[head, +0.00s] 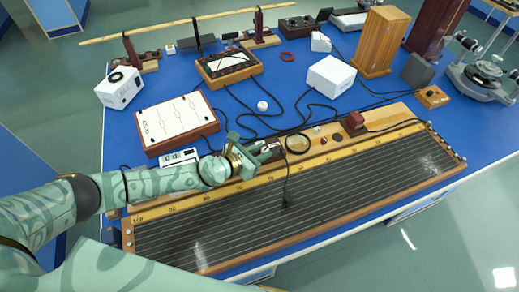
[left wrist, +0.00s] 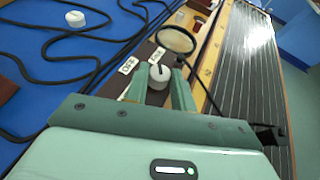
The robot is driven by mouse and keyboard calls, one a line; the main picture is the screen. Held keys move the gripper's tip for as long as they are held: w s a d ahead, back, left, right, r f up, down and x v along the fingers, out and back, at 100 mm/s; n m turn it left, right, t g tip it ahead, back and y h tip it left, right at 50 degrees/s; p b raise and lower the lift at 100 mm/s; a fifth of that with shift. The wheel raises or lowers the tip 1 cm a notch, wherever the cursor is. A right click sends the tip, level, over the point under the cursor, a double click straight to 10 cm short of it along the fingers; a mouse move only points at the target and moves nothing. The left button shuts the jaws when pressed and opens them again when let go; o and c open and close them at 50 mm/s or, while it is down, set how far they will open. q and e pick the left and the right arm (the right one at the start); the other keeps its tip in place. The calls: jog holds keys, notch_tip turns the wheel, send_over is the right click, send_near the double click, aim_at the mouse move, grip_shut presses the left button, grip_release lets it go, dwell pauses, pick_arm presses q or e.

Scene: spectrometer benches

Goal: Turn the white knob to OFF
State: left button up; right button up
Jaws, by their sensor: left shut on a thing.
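The white knob (left wrist: 159,76) shows in the left wrist view as a short white cylinder with a dark mark on its top. It sits on a dark strip. Two small white labels stand by it, one to its left (left wrist: 127,65) and one beyond it (left wrist: 157,56); their lettering is too small to read surely. My left gripper (left wrist: 160,88) has one finger on each side of the knob and is shut on it. In the head view, my left gripper (head: 268,150) is at the long wooden board's back edge, and its fingers mostly hide the knob. My right gripper is not in view.
A round lens-like ring (head: 298,143) stands just right of the gripper. A long board with dark strings (head: 330,190) lies in front. Black cables (head: 245,122) run over the blue table behind. A loose white round piece (head: 262,106) lies there too.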

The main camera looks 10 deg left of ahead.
pick_arm(q)
jog(key=n+y+p, duration=0.1)
jog(key=n+t+y+p, duration=0.1)
jog(key=n+y+p, duration=0.1)
jog(key=p, duration=0.1)
jog(key=shift+s+d+r, duration=0.2)
jog(key=shift+d+r, duration=0.05)
jog(key=shift+d, duration=0.1)
jog(key=shift+d+f+n+t+y+p, duration=0.15)
jog(key=shift+n+t+y+p, duration=0.35)
jog(key=shift+n+y, duration=0.6)
jog(key=n+y, duration=0.2)
jog(key=y, duration=0.1)
jog(key=shift+d+f, duration=0.15)
jog(key=shift+d, duration=0.05)
jog(key=n+y+b, duration=0.1)
jog(key=n+y, duration=0.2)
jog(key=shift+d, duration=0.2)
jog(key=shift+n+g+y+b, duration=0.3)
jog(key=shift+y+b, duration=0.15)
jog(key=shift+y, duration=0.05)
jog(key=shift+w, duration=0.1)
jog(key=o, duration=1)
